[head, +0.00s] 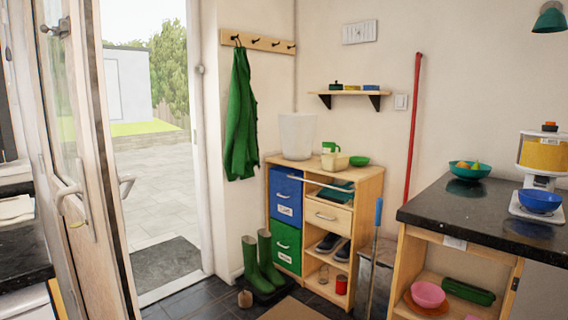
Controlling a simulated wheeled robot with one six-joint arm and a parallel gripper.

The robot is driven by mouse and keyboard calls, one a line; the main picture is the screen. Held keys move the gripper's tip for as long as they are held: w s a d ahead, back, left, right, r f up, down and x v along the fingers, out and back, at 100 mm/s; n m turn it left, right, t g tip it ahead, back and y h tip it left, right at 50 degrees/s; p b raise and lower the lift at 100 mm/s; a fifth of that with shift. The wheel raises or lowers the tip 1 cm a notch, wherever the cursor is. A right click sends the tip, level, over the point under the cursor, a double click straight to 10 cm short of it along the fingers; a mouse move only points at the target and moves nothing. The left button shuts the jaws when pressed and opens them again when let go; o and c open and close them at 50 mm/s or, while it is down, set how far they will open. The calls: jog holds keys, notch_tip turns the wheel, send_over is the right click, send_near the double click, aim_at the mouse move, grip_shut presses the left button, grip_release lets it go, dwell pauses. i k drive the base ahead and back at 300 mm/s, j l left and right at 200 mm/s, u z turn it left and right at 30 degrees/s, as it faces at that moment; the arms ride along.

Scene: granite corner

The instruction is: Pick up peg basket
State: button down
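A small cream basket-like container (335,162) sits on top of the wooden cabinet (370,179) by the back wall. I take it for the peg basket, but its contents are too small to make out. A green cup or jug (329,147) stands right behind it, and a green bowl (359,160) lies to its right. A tall white bin (297,136) stands to its left on the same top. My gripper is not in view.
A black granite counter (470,213) juts in at right, holding a teal bowl (468,172) and a blue bowl (540,201). Green boots (262,264) and a blue-handled pole (375,255) stand near the cabinet. An open glass door (75,150) is at left.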

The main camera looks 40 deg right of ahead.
aim_at(335, 162)
jog(key=z, duration=1.8)
